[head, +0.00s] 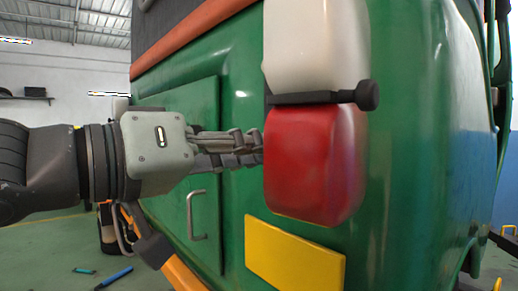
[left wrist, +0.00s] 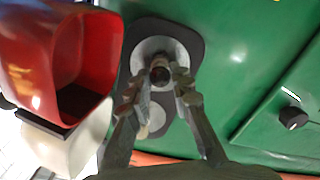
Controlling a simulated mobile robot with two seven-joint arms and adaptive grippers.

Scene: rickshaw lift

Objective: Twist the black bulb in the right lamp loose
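The right lamp shows in the head view as a red lens (head: 312,165) below a white lens (head: 318,45), swung out from the green body. In the left wrist view its dark base plate (left wrist: 196,45) is bare, with a pale round socket plate around the black bulb (left wrist: 160,75). My left gripper (left wrist: 162,76) reaches in behind the red lens from the left. Its fingertips lie on both sides of the bulb and appear to touch it. In the head view the lens hides the bulb and the fingertips. My right gripper is out of view.
The red lens also hangs close beside the fingers in the left wrist view (left wrist: 95,50). A black knob (head: 367,95) sticks out between the lenses. A yellow plate (head: 293,257) is below, and a green door with a handle (head: 197,215) is left.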

